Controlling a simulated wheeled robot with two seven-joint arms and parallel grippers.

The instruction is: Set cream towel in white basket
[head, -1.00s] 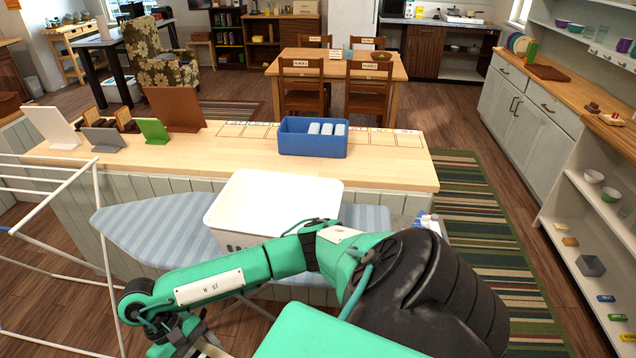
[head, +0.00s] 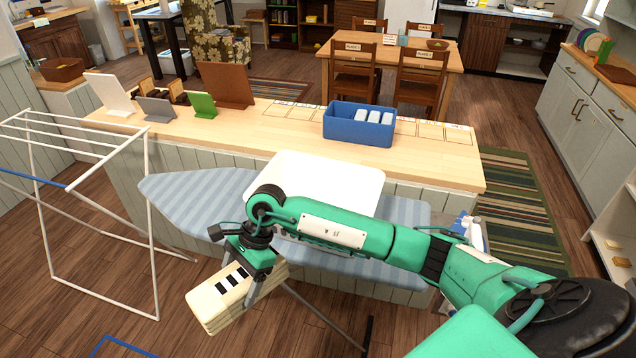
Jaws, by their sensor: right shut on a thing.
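The cream towel (head: 222,302) is a folded, layered bundle with a black-and-white marking on top. My right gripper (head: 250,285) is shut on it and holds it in the air, tilted, in front of the ironing board's near edge. The white basket (head: 335,178) stands on the blue-striped ironing board (head: 190,196), up and to the right of the towel. My right arm crosses in front of the basket and hides its lower part; its inside is mostly hidden. My left gripper does not show.
A white drying rack (head: 88,190) stands at the left. Behind the board, a wooden counter (head: 262,150) bears a blue bin (head: 358,126) and several upright panels.

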